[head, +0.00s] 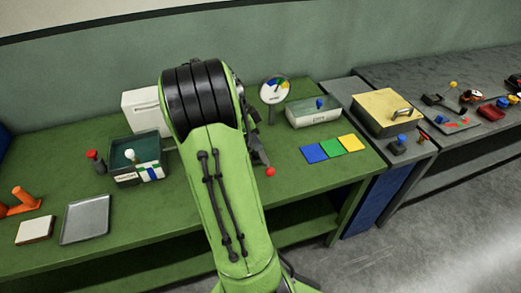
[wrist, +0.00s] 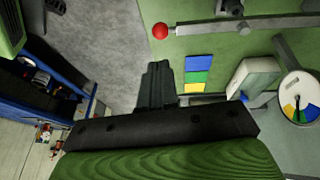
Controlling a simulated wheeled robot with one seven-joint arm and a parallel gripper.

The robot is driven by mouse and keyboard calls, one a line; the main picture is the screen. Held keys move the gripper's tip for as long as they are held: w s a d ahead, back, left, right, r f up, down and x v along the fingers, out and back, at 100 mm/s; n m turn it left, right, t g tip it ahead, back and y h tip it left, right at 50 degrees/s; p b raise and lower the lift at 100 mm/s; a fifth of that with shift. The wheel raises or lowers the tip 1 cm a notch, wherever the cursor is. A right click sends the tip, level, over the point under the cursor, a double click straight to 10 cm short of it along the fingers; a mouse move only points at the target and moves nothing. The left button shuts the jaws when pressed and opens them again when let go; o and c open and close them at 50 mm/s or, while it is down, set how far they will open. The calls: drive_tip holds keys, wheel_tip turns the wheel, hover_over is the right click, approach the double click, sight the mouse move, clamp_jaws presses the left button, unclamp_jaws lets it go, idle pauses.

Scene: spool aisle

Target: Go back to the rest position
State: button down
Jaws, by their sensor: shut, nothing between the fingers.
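My gripper (wrist: 157,85) shows in the wrist view with its dark fingers together and nothing between them. It is above the floor and table edge, left of the colored squares in that view. In the head view my green arm covers the middle of the green table, and the gripper is mostly hidden behind it. A red ball (head: 270,171) shows just right of my arm. In the wrist view the red ball (wrist: 160,30) sits at the end of a grey rod, apart from my fingers.
Blue, green and yellow squares (head: 330,148) lie on the table (head: 190,220). A grey tray (head: 85,219) lies left. A yellow-topped box (head: 388,112) stands right. Open floor (head: 420,230) is at front right.

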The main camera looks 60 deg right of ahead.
drive_tip(key=shift+v, duration=1.7)
drive_tip(key=shift+s, duration=0.1)
